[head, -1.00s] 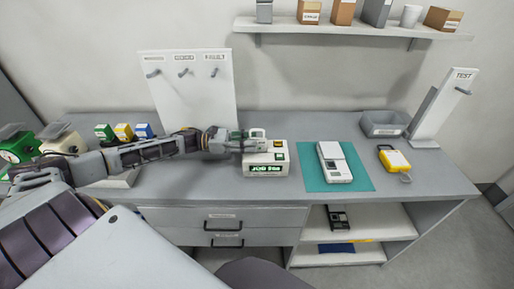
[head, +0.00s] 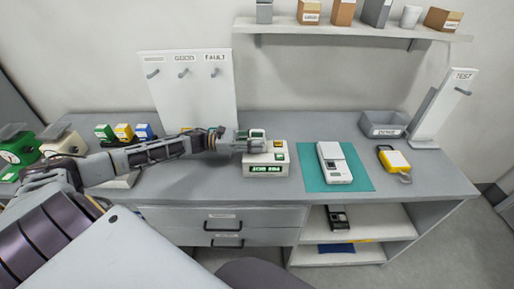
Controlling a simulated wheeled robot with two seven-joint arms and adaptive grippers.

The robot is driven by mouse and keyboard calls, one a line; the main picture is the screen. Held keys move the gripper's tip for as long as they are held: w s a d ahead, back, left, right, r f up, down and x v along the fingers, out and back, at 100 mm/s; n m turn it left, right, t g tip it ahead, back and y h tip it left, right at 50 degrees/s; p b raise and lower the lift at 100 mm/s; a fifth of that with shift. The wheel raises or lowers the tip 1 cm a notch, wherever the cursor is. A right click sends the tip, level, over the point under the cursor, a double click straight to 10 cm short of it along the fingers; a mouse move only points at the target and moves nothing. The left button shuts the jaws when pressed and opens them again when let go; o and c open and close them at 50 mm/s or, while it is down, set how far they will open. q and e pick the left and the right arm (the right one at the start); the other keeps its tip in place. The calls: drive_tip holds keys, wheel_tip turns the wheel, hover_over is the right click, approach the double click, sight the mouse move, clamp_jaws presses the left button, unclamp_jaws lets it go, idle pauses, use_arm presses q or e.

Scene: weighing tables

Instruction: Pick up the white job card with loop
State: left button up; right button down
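A white box (head: 265,169) with a green lettered panel, a green button and a yellow button stands at the middle of the table. A small white piece with a dark face (head: 257,134) shows at its top rear; I cannot tell if it is the job card. No loop is clear. My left gripper (head: 258,146) reaches in from the left, level with the box's top left part, and partly hides it. The fingers are too small to tell open from shut, or whether they touch anything. My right gripper is out of view.
A white pegboard (head: 190,95) with several hooks stands behind. A white device lies on a teal mat (head: 362,181). A yellow tagged item (head: 396,161), a grey bin (head: 384,122) and a TEST stand (head: 441,107) are at the right. Small coloured boxes (head: 124,132) are at the left.

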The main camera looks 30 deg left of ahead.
use_arm(q)
drive_tip(key=shift+x, duration=1.4)
clamp_jaws()
